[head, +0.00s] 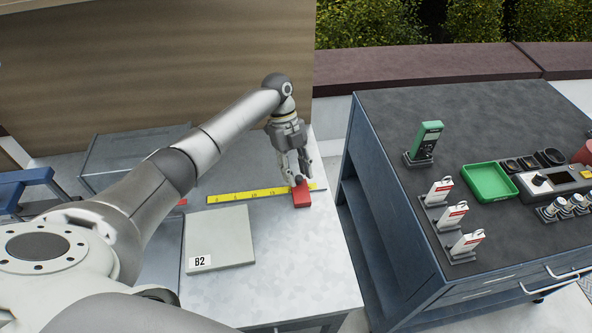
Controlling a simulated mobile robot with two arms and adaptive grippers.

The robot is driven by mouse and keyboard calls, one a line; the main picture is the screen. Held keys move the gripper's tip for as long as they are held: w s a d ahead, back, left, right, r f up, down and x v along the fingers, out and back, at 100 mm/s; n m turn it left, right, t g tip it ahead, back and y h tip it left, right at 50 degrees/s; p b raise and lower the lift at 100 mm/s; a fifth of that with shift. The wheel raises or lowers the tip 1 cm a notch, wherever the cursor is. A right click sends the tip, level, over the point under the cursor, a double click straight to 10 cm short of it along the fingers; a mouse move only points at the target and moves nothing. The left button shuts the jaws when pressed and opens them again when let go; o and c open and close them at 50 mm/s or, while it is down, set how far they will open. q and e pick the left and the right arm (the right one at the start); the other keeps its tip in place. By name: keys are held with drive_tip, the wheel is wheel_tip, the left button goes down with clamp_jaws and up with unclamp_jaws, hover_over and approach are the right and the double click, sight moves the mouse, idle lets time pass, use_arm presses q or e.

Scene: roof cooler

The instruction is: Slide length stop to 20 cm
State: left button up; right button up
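The length stop is a red block (302,198) on the light work table, at the right end of a yellow ruler strip (232,197). The ruler's numbers are too small to read surely. My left gripper (298,178) points down over the far end of the red block, with its fingertips at a small dark part on top of it. Its fingers look close around that part, but I cannot tell whether they grip it. My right gripper is not in view.
A pale square plate marked B2 (220,238) lies on the work table (310,270) in front of the ruler. Across a gap to the right stands a dark-topped cabinet (390,120) with a green tray (489,182), a green meter (426,140) and several white devices. A wooden wall (150,60) rises behind the table.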

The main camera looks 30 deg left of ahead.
use_arm(q)
drive_tip(key=shift+w+r, duration=0.1)
drive_tip(key=shift+a+r, duration=0.2)
drive_tip(key=shift+r, duration=0.1)
drive_tip(key=v, duration=1.1)
drive_tip(key=shift+r, duration=0.1)
drive_tip(key=d+f+n+b, duration=0.1)
drive_tip(key=f+b, duration=0.1)
drive_tip(key=f, duration=0.1)
drive_tip(key=s+d+f+n+t+b, duration=0.1)
drive_tip(key=f+n+b, duration=0.1)
drive_tip(key=f+b, duration=0.1)
drive_tip(key=s+d+f+n+b, duration=0.1)
drive_tip(key=d+f+b, duration=0.1)
drive_tip(key=f, duration=0.3)
drive_tip(key=shift+s+d+f+n+t, duration=0.1)
drive_tip(key=shift+s+n+t, duration=0.15)
drive_tip(key=shift+n+t, duration=0.05)
clamp_jaws()
